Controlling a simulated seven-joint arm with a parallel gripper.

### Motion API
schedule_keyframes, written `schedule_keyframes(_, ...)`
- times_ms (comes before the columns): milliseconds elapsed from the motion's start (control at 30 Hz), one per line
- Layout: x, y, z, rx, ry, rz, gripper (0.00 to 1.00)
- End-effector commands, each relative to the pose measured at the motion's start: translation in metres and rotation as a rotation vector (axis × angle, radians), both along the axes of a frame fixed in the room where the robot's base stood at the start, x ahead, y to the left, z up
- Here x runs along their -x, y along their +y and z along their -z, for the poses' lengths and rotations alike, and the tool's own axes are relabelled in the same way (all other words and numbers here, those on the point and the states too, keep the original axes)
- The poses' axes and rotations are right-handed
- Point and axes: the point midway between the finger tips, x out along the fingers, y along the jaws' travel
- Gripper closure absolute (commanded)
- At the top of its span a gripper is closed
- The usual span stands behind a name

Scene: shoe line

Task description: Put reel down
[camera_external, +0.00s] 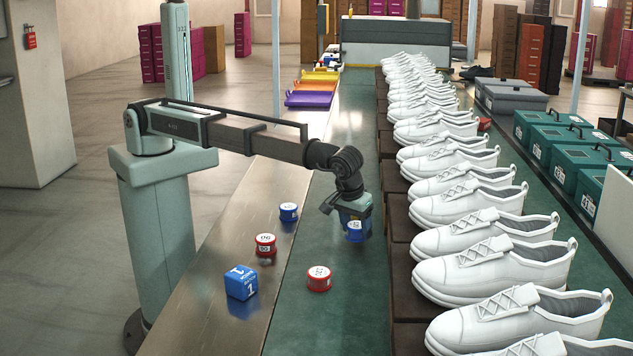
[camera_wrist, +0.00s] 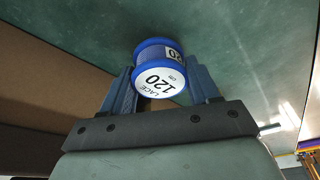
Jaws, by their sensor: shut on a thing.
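I cannot tell whether the reel touches the belt.
A red reel (camera_external: 319,278) lies on the green belt. Another red reel (camera_external: 265,245), a blue reel (camera_external: 288,212) and a blue box (camera_external: 241,283) stand on the metal strip to the left. White shoes (camera_external: 470,205) line the right side.

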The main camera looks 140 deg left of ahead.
Motion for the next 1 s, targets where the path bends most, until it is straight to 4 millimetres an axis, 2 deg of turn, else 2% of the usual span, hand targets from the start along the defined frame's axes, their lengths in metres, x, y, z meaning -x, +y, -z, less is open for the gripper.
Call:
schedule_keyframes(100,0.0,0.0,-0.023,0.0,-0.002,0.001,0.7)
schedule_keyframes(300,0.0,0.0,-0.054,0.0,-0.001,-0.001,0.7)
schedule_keyframes(500,0.0,0.0,-0.072,0.0,0.0,-0.001,0.7)
schedule_keyframes(667,-0.001,-0.002,-0.075,0.0,0.001,0.002,0.7)
schedule_keyframes(767,-0.003,-0.012,-0.075,0.0,0.001,0.014,0.7)
schedule_keyframes(867,-0.009,-0.033,-0.075,0.0,0.001,0.041,0.7)
schedule_keyframes(1000,-0.02,-0.081,-0.075,0.0,0.001,0.099,0.7)
